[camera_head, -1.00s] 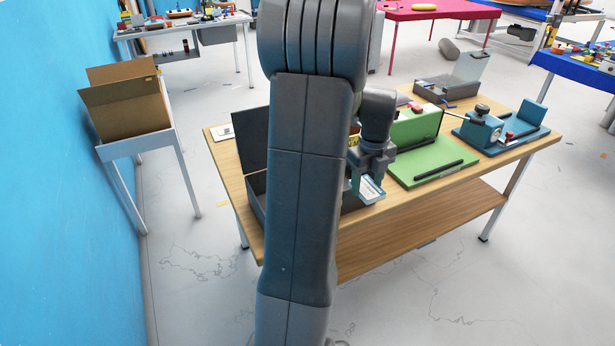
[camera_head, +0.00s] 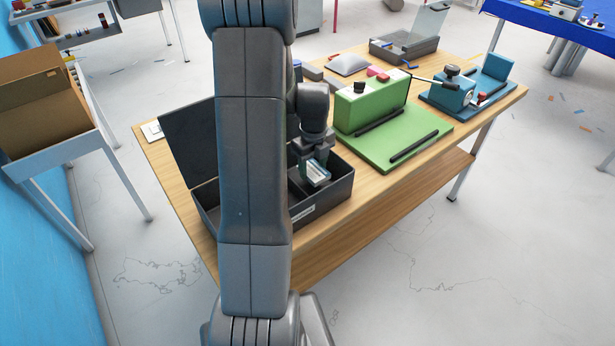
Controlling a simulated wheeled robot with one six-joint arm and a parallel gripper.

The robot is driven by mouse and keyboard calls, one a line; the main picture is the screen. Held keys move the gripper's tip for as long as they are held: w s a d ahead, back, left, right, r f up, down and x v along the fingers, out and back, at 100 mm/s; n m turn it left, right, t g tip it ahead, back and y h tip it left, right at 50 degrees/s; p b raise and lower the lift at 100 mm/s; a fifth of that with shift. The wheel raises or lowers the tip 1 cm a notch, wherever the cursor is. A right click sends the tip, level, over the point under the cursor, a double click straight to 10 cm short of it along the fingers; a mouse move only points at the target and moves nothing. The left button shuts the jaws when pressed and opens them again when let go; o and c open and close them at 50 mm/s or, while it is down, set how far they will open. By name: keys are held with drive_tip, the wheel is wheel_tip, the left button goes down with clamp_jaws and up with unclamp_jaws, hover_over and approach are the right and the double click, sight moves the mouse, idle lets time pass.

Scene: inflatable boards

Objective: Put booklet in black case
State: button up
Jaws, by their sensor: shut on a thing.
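The black case (camera_head: 327,207) stands on the wooden table with its lid (camera_head: 190,143) raised at the left. My arm crosses in front of the case and hides its middle. My gripper (camera_head: 316,170) points down over the right part of the open case. It is shut on the booklet (camera_head: 318,177), a small pale, bluish-white piece showing at the fingertips. I cannot tell whether the booklet touches the case floor.
A green machine with a flat base (camera_head: 391,151) stands right of the case. A blue device (camera_head: 447,98) stands farther right. A cardboard box (camera_head: 40,110) stands on a separate stand at left.

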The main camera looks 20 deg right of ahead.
sight(313, 169)
drive_tip(key=shift+f, duration=2)
drive_tip(key=shift+f, duration=0.1)
drive_tip(key=shift+f, duration=0.2)
drive_tip(key=o, duration=1)
drive_tip(key=shift+r, duration=0.1)
drive_tip(key=shift+o, duration=0.2)
drive_tip(key=shift+w+r, duration=0.1)
drive_tip(key=shift+r, duration=0.5)
wheel_tip(313, 169, up, 11)
drive_tip(key=shift+r, duration=0.1)
